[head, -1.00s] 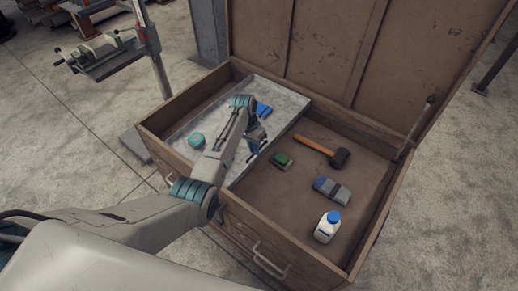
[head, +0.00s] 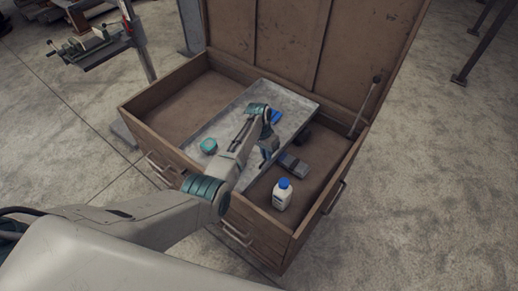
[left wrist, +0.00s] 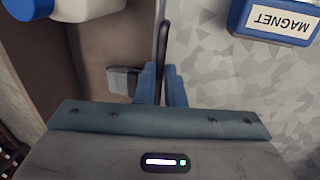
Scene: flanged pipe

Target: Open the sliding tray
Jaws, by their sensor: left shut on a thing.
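The sliding tray (head: 225,130) is a shallow grey metal tray inside a wooden chest (head: 145,112). My left gripper (head: 268,152) is at the tray's right edge. In the left wrist view, its blue fingers (left wrist: 160,85) are shut on a thin dark handle (left wrist: 163,42) beside the speckled tray surface (left wrist: 215,75). The arm hides part of the tray. My right gripper is not in view.
On the tray are a teal round item (head: 209,146) and a blue box (head: 276,116), labelled MAGNET in the wrist view. Right of the tray lie a grey block (head: 293,165) and a white blue-capped bottle (head: 282,195). The lid (head: 290,40) stands open.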

